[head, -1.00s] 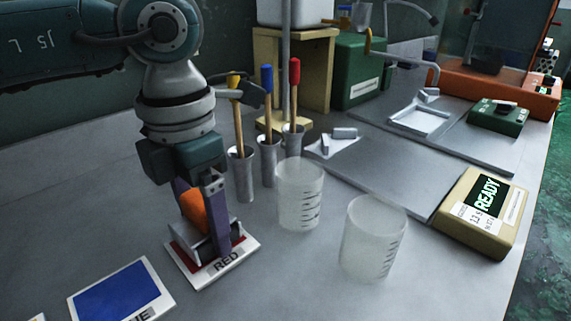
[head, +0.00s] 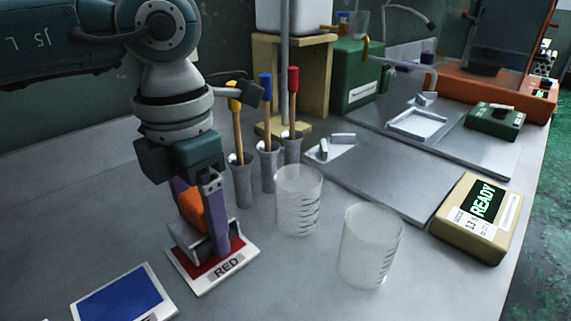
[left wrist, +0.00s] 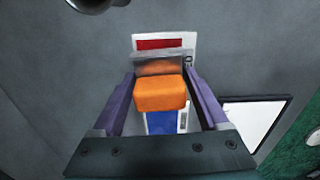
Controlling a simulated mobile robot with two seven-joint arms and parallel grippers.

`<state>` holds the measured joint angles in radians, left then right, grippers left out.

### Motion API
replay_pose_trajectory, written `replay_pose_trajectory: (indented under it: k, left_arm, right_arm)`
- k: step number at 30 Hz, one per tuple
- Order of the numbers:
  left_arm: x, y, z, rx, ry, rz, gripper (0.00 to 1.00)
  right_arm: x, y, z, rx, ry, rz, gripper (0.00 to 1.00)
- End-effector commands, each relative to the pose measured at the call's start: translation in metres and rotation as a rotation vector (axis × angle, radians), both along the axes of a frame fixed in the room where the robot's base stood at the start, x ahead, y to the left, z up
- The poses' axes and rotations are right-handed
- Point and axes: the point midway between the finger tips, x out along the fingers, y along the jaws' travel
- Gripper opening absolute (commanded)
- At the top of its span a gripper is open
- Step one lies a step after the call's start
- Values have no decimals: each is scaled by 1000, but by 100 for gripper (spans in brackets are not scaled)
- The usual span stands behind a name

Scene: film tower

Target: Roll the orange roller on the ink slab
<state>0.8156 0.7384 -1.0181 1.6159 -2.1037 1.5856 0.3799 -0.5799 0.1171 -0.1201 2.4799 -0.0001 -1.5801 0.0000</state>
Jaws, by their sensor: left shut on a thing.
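My left gripper (head: 200,245) points down with its purple fingers closed around the orange roller (head: 189,211). The left wrist view shows the orange block-like handle (left wrist: 160,93) between the fingers, with a grey metal part beyond it. The roller is at the red ink slab (head: 233,256), a white-edged plate marked RED. Its lower part looks to be over the slab's back part; whether it touches is hidden by the fingers. The red also shows in the left wrist view (left wrist: 160,43). A blue ink slab (head: 122,297) lies to the front left. My right gripper is out of view.
Two clear beakers (head: 298,205) (head: 368,250) stand to the right of the red slab. Metal holders (head: 243,184) with yellow, blue and red-topped tools stand behind. A yellow READY box (head: 475,240) is at right.

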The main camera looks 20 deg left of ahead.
Motion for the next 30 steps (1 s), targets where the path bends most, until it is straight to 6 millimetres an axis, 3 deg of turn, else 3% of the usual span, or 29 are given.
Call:
replay_pose_trajectory:
  k: [1, 16, 30]
  left_arm:
    - [0, 0, 10, -1, -2, 0, 33]
    - [0, 0, 54, -1, -1, 0, 33]
    - [0, 0, 56, -1, -1, 0, 33]
  right_arm:
    - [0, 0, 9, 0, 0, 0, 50]
    - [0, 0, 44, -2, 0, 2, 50]
    - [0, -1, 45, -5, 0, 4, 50]
